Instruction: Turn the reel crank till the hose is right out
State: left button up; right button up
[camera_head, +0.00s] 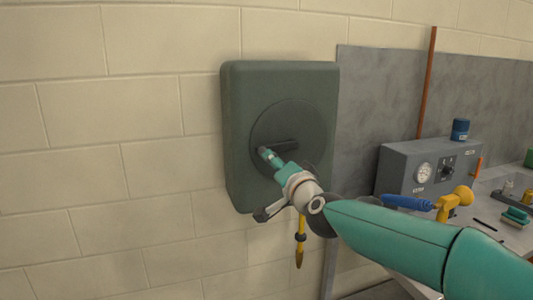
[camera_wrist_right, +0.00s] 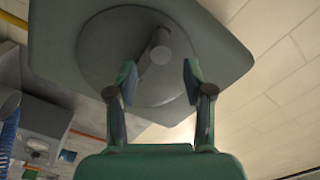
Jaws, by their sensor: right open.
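The hose reel is a dark green box (camera_head: 240,130) on the block wall, with a round dark disc (camera_head: 305,125) on its face. A dark crank arm (camera_head: 284,146) lies across the disc. In the right wrist view the grey crank handle (camera_wrist_right: 160,48) points toward the camera. My right gripper (camera_wrist_right: 160,75) is open, one finger on each side of the handle, with gaps visible. In the head view the right gripper (camera_head: 268,157) is at the handle's end. A yellow hose end (camera_head: 299,252) hangs below the box, its upper part behind my wrist. My left gripper is not in view.
A copper-coloured pipe (camera_head: 427,85) rises behind. The wall left of the reel is clear.

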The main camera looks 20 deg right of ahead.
aim_at(282, 150)
jog(key=w+p, duration=0.2)
jog(key=w, duration=0.5)
jog(key=shift+w+a, duration=0.1)
jog(key=shift+w, duration=0.3)
grip_shut()
